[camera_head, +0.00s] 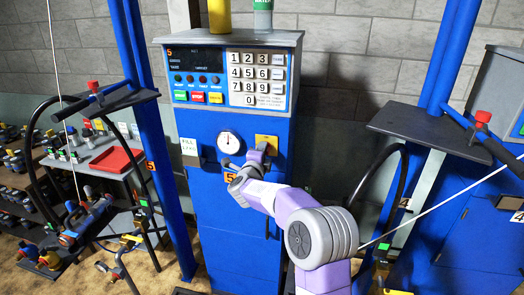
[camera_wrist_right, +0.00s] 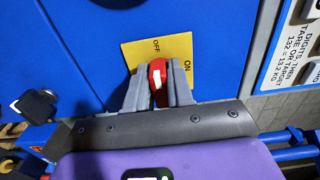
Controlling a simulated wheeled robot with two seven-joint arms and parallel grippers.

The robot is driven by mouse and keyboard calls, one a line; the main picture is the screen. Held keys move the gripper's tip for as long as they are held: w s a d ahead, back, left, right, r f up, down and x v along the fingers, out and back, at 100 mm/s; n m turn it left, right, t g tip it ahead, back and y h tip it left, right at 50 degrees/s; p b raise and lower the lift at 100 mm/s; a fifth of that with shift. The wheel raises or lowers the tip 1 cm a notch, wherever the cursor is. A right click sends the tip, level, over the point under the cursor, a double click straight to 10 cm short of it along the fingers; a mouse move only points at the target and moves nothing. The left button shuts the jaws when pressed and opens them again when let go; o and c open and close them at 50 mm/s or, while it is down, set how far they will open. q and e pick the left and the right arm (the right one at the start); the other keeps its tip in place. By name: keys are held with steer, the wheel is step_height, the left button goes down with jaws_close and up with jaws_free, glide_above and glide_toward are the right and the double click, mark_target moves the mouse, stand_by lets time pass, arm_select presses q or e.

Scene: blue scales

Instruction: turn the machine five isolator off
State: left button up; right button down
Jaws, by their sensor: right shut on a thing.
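The machine five isolator is a red handle (camera_wrist_right: 157,72) on a yellow plate (camera_wrist_right: 133,52) marked OFF and ON. The yellow plate shows in the head view (camera_head: 266,139) on the blue front of the machine marked 5, right of the round dial. My right gripper (camera_wrist_right: 156,88) is shut on the red handle, one grey finger on each side. In the head view my right gripper (camera_head: 262,150) is at the plate and hides the handle. The fingers cover part of the handle, so I cannot tell which label it points to. My left gripper is not in view.
The blue cabinet (camera_head: 225,190) carries a keypad panel (camera_head: 258,80) above and a white dial (camera_head: 229,143). Grey shelves with red knobs (camera_head: 482,119) flank it on blue posts. A table with a red tray (camera_head: 116,159) stands at left.

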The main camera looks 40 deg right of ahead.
stand_by(0.3)
steer(key=c, duration=1.1)
jaws_free()
steer(key=shift+a, duration=0.1)
steer(key=v, duration=0.7)
steer(key=shift+s+a, duration=0.15)
